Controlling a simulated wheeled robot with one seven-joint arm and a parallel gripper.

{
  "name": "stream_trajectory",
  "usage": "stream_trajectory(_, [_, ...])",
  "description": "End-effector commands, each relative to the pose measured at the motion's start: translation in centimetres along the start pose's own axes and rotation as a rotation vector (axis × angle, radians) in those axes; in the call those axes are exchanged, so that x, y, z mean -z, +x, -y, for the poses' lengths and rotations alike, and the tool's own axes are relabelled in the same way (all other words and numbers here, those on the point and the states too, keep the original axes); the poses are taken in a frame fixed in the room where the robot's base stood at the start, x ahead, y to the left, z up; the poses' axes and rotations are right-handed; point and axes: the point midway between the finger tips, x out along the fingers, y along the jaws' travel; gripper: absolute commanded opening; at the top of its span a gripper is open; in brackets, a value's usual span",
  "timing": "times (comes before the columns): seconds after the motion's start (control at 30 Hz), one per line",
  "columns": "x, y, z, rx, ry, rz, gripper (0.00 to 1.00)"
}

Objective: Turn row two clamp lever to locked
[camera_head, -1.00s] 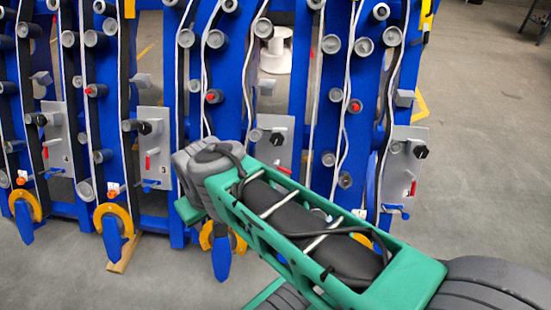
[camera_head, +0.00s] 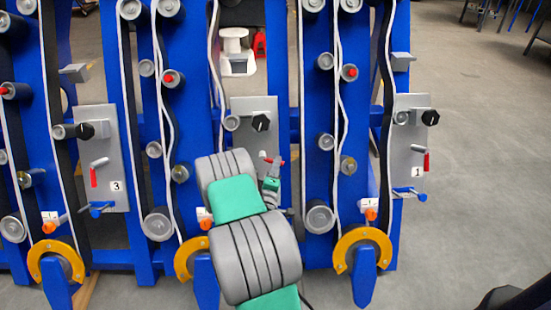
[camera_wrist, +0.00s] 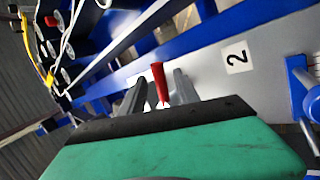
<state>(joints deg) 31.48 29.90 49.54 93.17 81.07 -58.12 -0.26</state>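The row two panel (camera_head: 262,106) is a grey plate in the middle of the head view. Its "2" label (camera_wrist: 236,57) shows in the wrist view. The red clamp lever (camera_head: 275,161) sits low on that plate, partly hidden by my gripper (camera_head: 272,182). In the wrist view the red lever (camera_wrist: 159,84) lies between the two grey fingers of my gripper (camera_wrist: 160,90). The fingers are apart, with a small gap visible beside the lever. Firm contact cannot be made out.
The row three panel (camera_head: 112,150) stands to the left and the row one panel (camera_head: 414,140) to the right, each with a red-handled lever. Black knobs stick out above the levers. Yellow arcs (camera_head: 362,236) lie below. Open floor is at the right.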

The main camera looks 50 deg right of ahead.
Motion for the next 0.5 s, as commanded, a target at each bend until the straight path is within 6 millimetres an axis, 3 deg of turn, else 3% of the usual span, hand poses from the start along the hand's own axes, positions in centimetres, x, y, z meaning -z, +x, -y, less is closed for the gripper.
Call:
stream_trajectory(0.23, [0.0,4.6,-0.2,0.0,0.003,0.002,0.38])
stream_trajectory(0.5, [0.2,5.5,0.0,0.001,0.001,-0.002,0.38])
